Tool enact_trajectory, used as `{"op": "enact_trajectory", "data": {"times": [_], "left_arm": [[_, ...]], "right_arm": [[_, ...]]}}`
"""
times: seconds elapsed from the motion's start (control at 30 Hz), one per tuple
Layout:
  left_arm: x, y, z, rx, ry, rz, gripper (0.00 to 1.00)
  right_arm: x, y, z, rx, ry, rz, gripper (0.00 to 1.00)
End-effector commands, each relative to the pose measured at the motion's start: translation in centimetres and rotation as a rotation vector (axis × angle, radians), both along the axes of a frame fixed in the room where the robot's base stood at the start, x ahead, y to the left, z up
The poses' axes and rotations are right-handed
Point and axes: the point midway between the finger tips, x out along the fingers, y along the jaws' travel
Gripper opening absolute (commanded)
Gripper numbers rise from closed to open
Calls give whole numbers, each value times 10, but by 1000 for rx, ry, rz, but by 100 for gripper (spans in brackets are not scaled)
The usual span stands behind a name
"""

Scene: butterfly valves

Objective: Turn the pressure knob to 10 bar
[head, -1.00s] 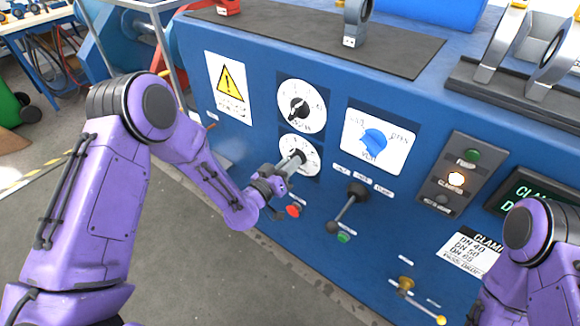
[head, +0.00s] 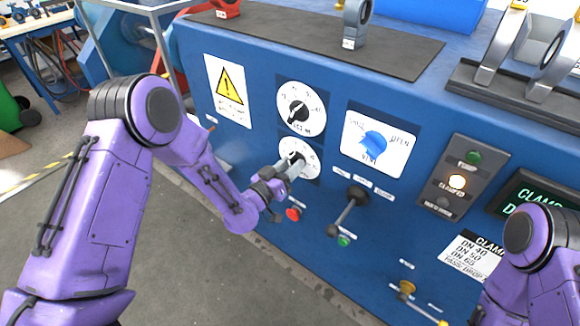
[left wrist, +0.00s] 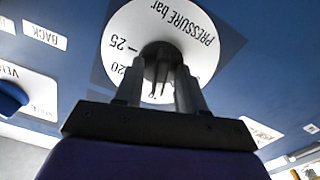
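The pressure knob (left wrist: 161,62) is dark and sits on a white round dial (left wrist: 195,22) lettered "PRESSURE bar", with 20 and 25 readable in the left wrist view. In the head view this is the lower dial (head: 312,164) on the blue panel, partly covered by my gripper. My left gripper (head: 291,168) is at that dial. In the left wrist view its fingers (left wrist: 161,88) stand close on both sides of the knob and look shut on it. The knob's pointer and exact setting are hidden. My right gripper is out of view; only its arm shows at lower right.
A similar selector knob (head: 299,112) is just above. A blue valve knob (head: 375,140), a black lever (head: 347,212), a red button (head: 293,214) and a brass handle (head: 407,288) are nearby on the panel. Floor lies open in front.

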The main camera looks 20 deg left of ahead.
Motion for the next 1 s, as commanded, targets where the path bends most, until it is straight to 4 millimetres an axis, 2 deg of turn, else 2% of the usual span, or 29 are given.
{"op": "enact_trajectory", "data": {"times": [0.23,0.53,0.7,1.0], "left_arm": [[-8,3,-2,1,4,0,39],[-71,26,-4,1,4,1,39],[-94,34,-2,0,2,0,39],[-99,36,-1,0,1,0,39]], "right_arm": [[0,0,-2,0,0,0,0],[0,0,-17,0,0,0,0],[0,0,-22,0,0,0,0],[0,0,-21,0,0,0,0]]}}
